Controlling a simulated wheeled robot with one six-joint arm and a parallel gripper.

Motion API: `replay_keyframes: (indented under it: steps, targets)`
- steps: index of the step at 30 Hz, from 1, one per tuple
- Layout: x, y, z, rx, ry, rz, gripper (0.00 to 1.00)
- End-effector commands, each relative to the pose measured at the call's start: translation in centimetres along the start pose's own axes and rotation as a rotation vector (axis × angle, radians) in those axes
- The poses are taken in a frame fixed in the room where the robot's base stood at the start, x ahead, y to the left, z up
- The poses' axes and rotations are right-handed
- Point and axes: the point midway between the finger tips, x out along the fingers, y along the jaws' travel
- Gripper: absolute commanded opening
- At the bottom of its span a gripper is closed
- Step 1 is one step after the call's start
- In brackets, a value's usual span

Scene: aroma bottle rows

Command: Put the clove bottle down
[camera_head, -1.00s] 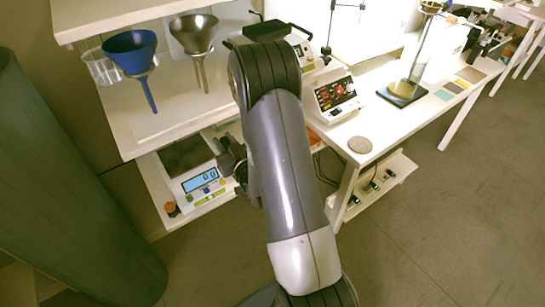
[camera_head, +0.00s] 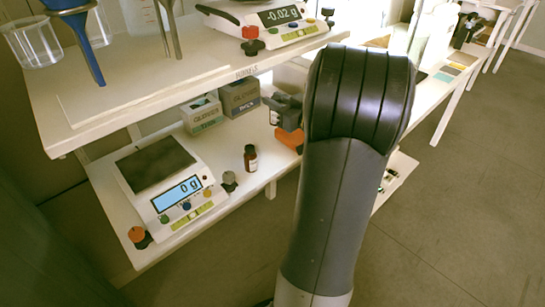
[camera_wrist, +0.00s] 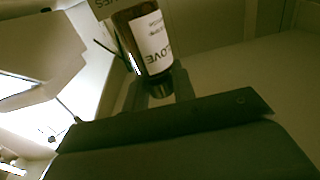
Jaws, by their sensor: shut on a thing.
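In the wrist view the clove bottle (camera_wrist: 150,42) is brown with a white label reading CLOVE, upside down in the picture. Its dark cap end lies between the two fingers of my gripper (camera_wrist: 159,92), which is shut on it. A small dark bottle (camera_head: 250,158) with a label stands upright on the lower shelf (camera_head: 262,178), right of a scale (camera_head: 170,185) reading 0 g.
Two small boxes (camera_head: 202,113) stand at the back of the lower shelf. The upper shelf (camera_head: 130,85) overhangs it, carrying funnels, a beaker (camera_head: 33,42) and another scale (camera_head: 280,20) reading -0.02 g. Some bare shelf lies around the small dark bottle.

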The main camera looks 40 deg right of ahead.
Motion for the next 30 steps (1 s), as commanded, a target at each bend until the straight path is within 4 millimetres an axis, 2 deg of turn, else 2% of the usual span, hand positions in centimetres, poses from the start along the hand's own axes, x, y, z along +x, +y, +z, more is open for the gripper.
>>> replay_keyframes:
  steps: [4, 9, 17, 22, 24, 30]
  targets:
    - [-0.5, 0.5, 1.7, 0.002, -0.001, 0.009, 0.0]
    - [-0.5, 0.5, 5.0, 0.004, 0.0, 0.009, 0.0]
    - [-0.5, 0.5, 7.2, 0.001, 0.0, 0.009, 0.0]
    - [-0.5, 0.5, 9.7, 0.004, 0.0, 0.008, 0.0]
    - [-0.5, 0.5, 10.2, 0.001, 0.0, 0.008, 0.0]
    - [-0.5, 0.5, 10.1, -0.001, 0.001, 0.008, 0.0]
